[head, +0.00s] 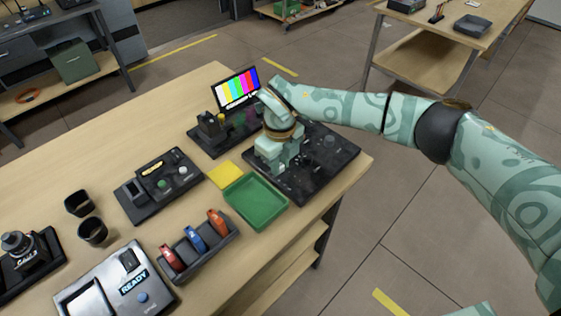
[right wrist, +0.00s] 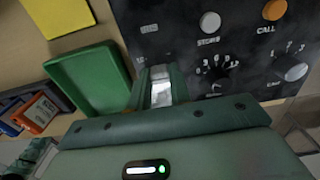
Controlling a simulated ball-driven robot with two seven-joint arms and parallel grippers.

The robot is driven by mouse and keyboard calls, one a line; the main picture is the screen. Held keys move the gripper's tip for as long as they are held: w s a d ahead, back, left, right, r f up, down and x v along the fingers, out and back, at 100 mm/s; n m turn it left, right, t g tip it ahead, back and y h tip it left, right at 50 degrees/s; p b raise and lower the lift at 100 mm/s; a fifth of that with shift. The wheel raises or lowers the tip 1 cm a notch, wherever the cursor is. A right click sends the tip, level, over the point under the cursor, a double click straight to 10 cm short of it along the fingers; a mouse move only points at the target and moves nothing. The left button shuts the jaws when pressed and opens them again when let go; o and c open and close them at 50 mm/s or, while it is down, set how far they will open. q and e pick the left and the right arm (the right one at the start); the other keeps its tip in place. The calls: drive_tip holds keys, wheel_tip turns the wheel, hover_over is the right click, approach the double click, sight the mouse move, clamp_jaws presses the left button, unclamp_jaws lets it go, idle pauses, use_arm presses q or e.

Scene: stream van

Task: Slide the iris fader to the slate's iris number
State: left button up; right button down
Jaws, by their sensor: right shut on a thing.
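The black control panel (head: 315,160) lies at the table's right end. My right gripper (head: 280,168) is over its left part, pointing down. In the right wrist view my right gripper (right wrist: 160,82) is shut on a pale fader cap (right wrist: 161,94) at the left side of the panel (right wrist: 185,35). The fader's slot and most of its scale are hidden by the fingers. A monitor (head: 236,90) with colour bars stands behind; I cannot read any iris number on it, nor make out a slate. My left gripper is not in view.
A green tray (head: 284,212) and a yellow note (head: 225,175) lie left of the panel. On the panel are a white button (right wrist: 210,21), an orange button (right wrist: 274,9) and a black dial (right wrist: 217,80). A rack with clips (head: 231,241) stands nearer.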

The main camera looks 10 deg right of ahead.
drive_tip(key=c, duration=1.3)
unclamp_jaws()
drive_tip(key=shift+r, duration=0.1)
wheel_tip(320, 180, up, 16)
drive_tip(key=shift+r+p, duration=0.1)
drive_tip(key=shift+p, duration=1.05)
